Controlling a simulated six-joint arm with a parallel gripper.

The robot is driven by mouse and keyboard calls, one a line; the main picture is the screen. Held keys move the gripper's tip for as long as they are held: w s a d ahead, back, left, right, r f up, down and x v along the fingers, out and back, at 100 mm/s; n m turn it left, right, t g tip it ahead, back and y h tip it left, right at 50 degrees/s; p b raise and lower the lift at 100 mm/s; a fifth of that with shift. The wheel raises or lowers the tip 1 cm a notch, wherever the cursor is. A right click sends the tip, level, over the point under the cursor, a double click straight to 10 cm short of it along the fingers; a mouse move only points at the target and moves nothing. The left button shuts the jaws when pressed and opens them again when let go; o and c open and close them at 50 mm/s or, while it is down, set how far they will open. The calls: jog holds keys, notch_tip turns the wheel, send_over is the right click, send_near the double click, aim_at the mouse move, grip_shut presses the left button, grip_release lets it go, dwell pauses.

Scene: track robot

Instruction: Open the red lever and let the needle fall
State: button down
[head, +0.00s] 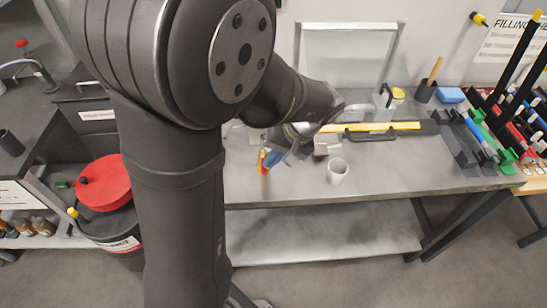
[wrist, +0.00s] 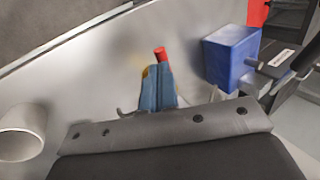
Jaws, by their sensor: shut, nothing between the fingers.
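My gripper (head: 271,160) hangs low over the left part of the grey workbench (head: 290,186). Its blue fingers are together in the wrist view (wrist: 157,88), with nothing held. A small red-tipped piece (wrist: 160,54) shows just beyond the fingertips; it may be the red lever. A little yellow shows beside it. In the head view, red and yellow bits also show close to the fingers. I cannot tell whether the fingers touch the red piece. I cannot make out a needle in either view.
A white mug (head: 337,171) stands on the bench right of my gripper. A blue box (wrist: 230,55) stands near the fingers. A yellow bar (head: 370,127) lies behind; coloured tools (head: 500,130) fill the right end. A red-lidded drum (head: 104,183) stands left.

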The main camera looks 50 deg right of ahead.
jog(key=shift+w+a+m, duration=0.15)
jog(key=shift+a+m, duration=0.15)
jog(key=shift+m, duration=0.3)
jog(key=shift+w+a+m+t+h, duration=0.2)
jog(key=shift+a+m+h, duration=0.15)
jog(key=shift+m, duration=0.25)
jog(key=shift+w+a+m+t+h, duration=0.2)
jog(key=shift+m+h, duration=0.15)
jog(key=shift+m, duration=0.25)
jog(key=w+a+m+h, duration=0.2)
jog(key=w+m+h, duration=0.3)
jog(key=m, duration=0.6)
jog(key=shift+w+h, duration=0.3)
jog(key=shift+w, duration=0.05)
jog(key=shift+d, duration=0.15)
jog(key=shift+s+d, duration=0.3)
jog(key=shift+d, duration=0.35)
